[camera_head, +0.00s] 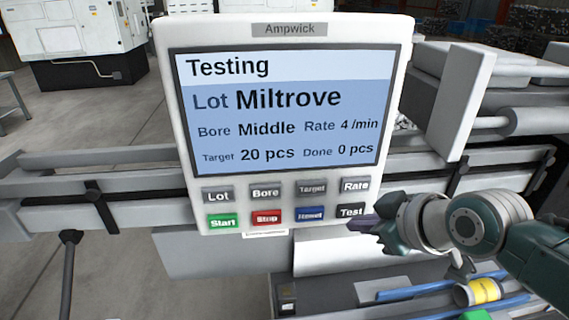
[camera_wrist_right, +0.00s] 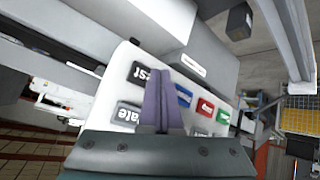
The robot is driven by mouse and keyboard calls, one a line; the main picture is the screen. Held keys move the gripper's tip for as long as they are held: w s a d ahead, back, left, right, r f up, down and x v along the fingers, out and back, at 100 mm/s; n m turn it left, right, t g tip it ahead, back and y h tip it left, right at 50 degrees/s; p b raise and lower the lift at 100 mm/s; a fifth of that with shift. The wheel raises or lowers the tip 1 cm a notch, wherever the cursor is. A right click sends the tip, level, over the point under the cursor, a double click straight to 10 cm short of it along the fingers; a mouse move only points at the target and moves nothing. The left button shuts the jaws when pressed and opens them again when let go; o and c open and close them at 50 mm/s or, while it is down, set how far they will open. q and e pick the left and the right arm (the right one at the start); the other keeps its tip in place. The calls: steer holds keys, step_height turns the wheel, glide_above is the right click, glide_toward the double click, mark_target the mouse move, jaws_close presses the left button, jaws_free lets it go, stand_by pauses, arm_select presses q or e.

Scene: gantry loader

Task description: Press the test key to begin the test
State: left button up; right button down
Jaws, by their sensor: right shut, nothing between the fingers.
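The control panel (camera_head: 390,110) is white with a screen (camera_head: 278,110) that reads "Testing", Lot Miltrove, Bore Middle, Rate 4 /min, Target 20 pcs, Done 0 pcs. The dark Test key (camera_head: 351,211) is at the right end of the lower key row, and it also shows in the right wrist view (camera_wrist_right: 148,78). My right gripper (camera_head: 360,224) is shut and empty, its purple fingertips at the lower edge of the Test key. I cannot tell whether they touch it. In the right wrist view the fingers (camera_wrist_right: 163,98) lie beside the Test key. My left gripper is out of view.
The other keys are Lot, Bore, Target and Rate (camera_head: 356,185) above, and Start (camera_head: 223,221), Stop (camera_head: 266,217) and Reset (camera_head: 310,214) beside Test. Grey rails (camera_head: 100,180) run behind the panel. A tray with blue rods and a yellow roll (camera_head: 477,292) lies below my right arm.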

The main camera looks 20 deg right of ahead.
steer(key=s+p, duration=0.1)
steer(key=s, duration=0.1)
steer(key=s+a+p, duration=0.1)
steer(key=s+p, duration=0.1)
steer(key=s, duration=0.1)
steer(key=shift+a, duration=0.1)
stand_by(0.3)
stand_by(0.6)
